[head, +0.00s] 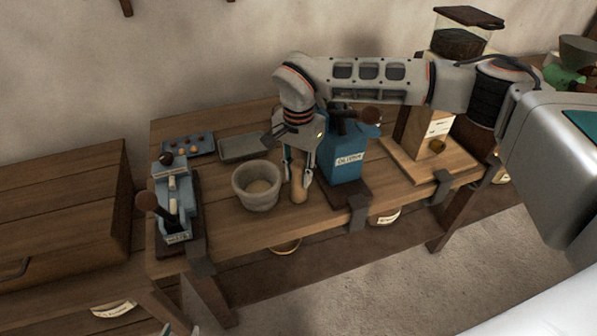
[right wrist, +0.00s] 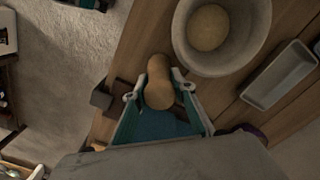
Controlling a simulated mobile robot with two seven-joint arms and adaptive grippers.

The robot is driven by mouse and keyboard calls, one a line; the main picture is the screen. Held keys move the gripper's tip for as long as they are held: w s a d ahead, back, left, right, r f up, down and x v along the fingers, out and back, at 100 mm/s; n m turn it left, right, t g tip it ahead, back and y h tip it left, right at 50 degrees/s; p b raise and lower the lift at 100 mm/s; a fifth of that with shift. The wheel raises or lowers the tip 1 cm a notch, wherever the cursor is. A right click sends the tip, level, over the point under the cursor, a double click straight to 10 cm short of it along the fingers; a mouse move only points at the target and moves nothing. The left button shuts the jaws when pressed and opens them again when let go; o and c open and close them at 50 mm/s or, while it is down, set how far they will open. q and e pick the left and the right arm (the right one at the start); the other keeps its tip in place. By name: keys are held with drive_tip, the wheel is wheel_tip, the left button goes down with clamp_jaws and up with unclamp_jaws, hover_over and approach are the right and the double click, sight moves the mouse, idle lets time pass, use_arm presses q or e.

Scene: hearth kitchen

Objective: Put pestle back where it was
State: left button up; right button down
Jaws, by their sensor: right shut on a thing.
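The wooden pestle (head: 298,193) is upright between the fingers of my right gripper (head: 299,172), just right of the mortar. In the right wrist view the pestle (right wrist: 159,80) sits between the two fingertips (right wrist: 160,88), which are shut on it. I cannot tell whether its lower end touches the bench. The pale stone mortar (head: 257,186) stands on the wooden bench; its inside, with a tan round bottom, shows in the right wrist view (right wrist: 209,27). Only the tips of my left gripper (head: 180,330) show at the bottom edge of the head view, apart, away from the bench.
A blue machine (head: 345,160) stands close right of my right gripper. A second blue device (head: 174,205) is left of the mortar. A grey tray (head: 243,147) and a dark tray with small round pieces (head: 188,145) lie behind. A wooden grinder (head: 430,142) stands further right.

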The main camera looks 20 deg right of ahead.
drive_tip(key=c, duration=2)
unclamp_jaws()
drive_tip(key=shift+f, duration=0.1)
drive_tip(key=shift+o, duration=0.2)
wheel_tip(320, 180, up, 12)
drive_tip(key=shift+r, duration=0.2)
drive_tip(key=shift+f, duration=0.1)
